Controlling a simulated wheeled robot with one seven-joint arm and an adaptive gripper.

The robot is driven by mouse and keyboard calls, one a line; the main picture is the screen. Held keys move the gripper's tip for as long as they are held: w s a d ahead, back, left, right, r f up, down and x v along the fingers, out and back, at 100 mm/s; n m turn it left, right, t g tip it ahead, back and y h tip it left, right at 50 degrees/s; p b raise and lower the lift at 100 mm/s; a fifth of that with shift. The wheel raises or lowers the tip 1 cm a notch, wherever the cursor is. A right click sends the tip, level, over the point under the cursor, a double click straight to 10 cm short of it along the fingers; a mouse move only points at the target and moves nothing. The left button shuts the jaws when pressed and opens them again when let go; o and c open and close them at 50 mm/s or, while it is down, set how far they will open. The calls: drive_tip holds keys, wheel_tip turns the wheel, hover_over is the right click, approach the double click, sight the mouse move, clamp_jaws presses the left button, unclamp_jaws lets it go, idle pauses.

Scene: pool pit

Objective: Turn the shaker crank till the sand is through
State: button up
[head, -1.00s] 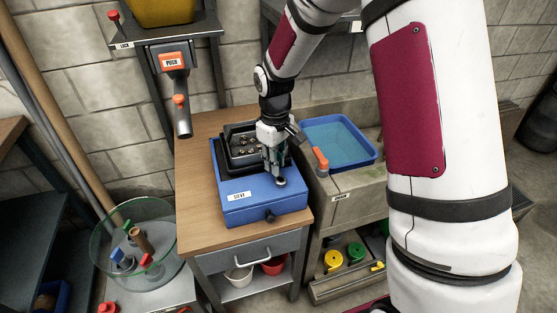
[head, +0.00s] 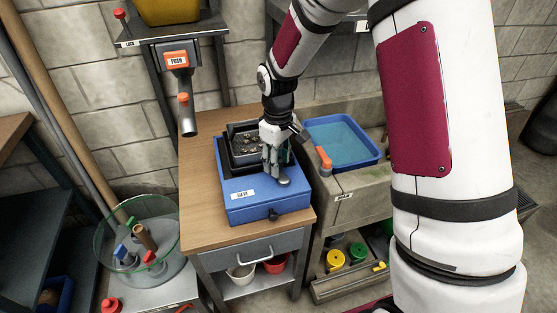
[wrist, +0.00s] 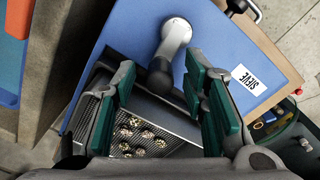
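The blue shaker box (head: 283,201), labelled SIEVE, stands on the wooden-topped bench. Its grey crank (wrist: 175,35) sits on top; the arm ends in a black knob (wrist: 160,76). A black-framed mesh tray (head: 232,158) at the back of the box holds several pale, dark-spotted lumps (wrist: 137,137). No sand shows on the visible mesh. My gripper (wrist: 162,82) is open over the box, with green-padded fingers on either side of the knob and gaps on both sides. In the head view my gripper (head: 275,170) hides part of the tray and most of the crank arm.
A stone sink with a blue basin (head: 341,143) and an orange-handled lever (head: 324,160) stands close on the right. A PUSH dispenser (head: 178,62) hangs at the back left. A round glass-walled stand (head: 145,245) is at the lower left. The bench's left strip is bare.

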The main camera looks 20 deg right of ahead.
wheel_tip(320, 180, up, 12)
idle(0.6)
drive_tip(key=shift+s, duration=0.1)
idle(0.4)
